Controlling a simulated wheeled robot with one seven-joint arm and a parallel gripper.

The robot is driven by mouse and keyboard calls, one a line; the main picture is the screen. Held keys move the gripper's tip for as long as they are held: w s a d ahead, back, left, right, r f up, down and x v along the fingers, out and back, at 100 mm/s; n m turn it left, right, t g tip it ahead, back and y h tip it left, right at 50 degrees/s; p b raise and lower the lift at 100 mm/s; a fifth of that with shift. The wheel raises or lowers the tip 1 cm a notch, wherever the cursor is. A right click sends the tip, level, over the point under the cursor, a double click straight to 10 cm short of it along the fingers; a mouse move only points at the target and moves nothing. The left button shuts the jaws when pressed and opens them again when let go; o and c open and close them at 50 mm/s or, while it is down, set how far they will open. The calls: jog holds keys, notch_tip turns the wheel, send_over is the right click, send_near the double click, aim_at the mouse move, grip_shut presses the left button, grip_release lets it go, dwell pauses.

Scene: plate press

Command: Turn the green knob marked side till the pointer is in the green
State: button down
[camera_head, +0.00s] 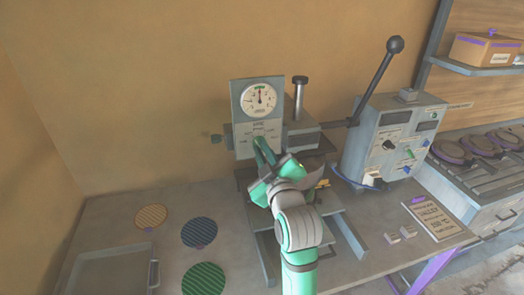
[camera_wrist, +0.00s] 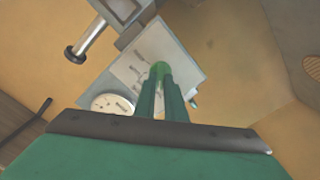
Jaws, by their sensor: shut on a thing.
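The grey panel (camera_head: 243,122) of the press carries a round white dial (camera_head: 260,106) with a green band at its top. The dark pointer stands about upright, near that band; its exact reading is too small to tell. Below the dial is lettering too small to read surely. My gripper (camera_head: 262,152) reaches the lower panel, its fingers shut on a green knob, mostly hidden here. In the wrist view, the green knob (camera_wrist: 158,68) shows between the fingertips (camera_wrist: 160,80), against the panel face. The dial (camera_wrist: 112,104) shows beside the fingers.
A post with a dark cap (camera_head: 300,80) stands right of the dial. A control box (camera_head: 385,140) with a long black lever (camera_head: 375,80) is further right. Round discs (camera_head: 199,232) and a tray lie left.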

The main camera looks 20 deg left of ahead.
jog(key=c, duration=1.8)
grip_release()
jog(key=shift+s, duration=0.1)
jog(key=v, duration=1)
jog(key=shift+s+d, duration=0.3)
jog(key=shift+d, duration=0.05)
